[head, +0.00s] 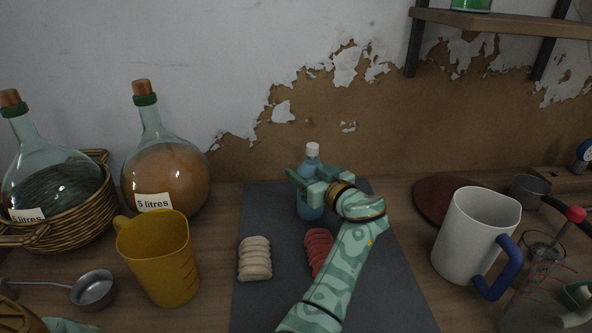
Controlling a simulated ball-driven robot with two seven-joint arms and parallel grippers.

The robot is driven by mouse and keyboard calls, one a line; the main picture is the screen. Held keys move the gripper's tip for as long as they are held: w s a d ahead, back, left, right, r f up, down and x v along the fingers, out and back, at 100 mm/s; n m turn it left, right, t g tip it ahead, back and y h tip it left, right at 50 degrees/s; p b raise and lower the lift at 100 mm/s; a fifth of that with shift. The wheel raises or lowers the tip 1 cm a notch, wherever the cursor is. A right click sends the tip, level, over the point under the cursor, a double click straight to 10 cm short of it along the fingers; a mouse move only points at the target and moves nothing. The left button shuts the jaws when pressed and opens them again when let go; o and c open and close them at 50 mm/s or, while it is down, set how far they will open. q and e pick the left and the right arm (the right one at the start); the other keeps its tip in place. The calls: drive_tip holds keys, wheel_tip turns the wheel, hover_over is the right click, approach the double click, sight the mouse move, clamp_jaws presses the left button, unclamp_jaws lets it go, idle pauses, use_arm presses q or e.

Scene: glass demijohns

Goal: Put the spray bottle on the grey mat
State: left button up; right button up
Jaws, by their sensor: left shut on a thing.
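The spray bottle (311,212) is blue with a white top and stands upright near the back of the grey mat (270,211) in the head view. I cannot tell whether its base touches the mat or hangs just above it. My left gripper (308,187) is shut around the bottle's middle and hides part of it. My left arm reaches over the mat from the bottom of the view. A pale green part at the right edge, behind a clear beaker, may be my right gripper (577,301); its jaws cannot be made out.
A cream ribbed item (255,258) and a red ribbed item (318,247) lie on the mat. A yellow jug (162,262) stands left of it, with a demijohn (165,178) behind. A white jug (472,235) and a beaker (533,295) stand right. Free mat shows at front left.

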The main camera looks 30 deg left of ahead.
use_arm(q)
drive_tip(key=shift+d, duration=0.2)
drive_tip(key=shift+w+d, duration=0.1)
drive_tip(key=shift+d, duration=0.1)
drive_tip(key=shift+d+r, duration=0.1)
drive_tip(key=shift+f, duration=0.2)
drive_tip(key=o, duration=1.3)
use_arm(e)
drive_tip(key=shift+w+a+f, duration=0.1)
drive_tip(key=shift+a+f, duration=0.1)
drive_tip(key=shift+f, duration=0.1)
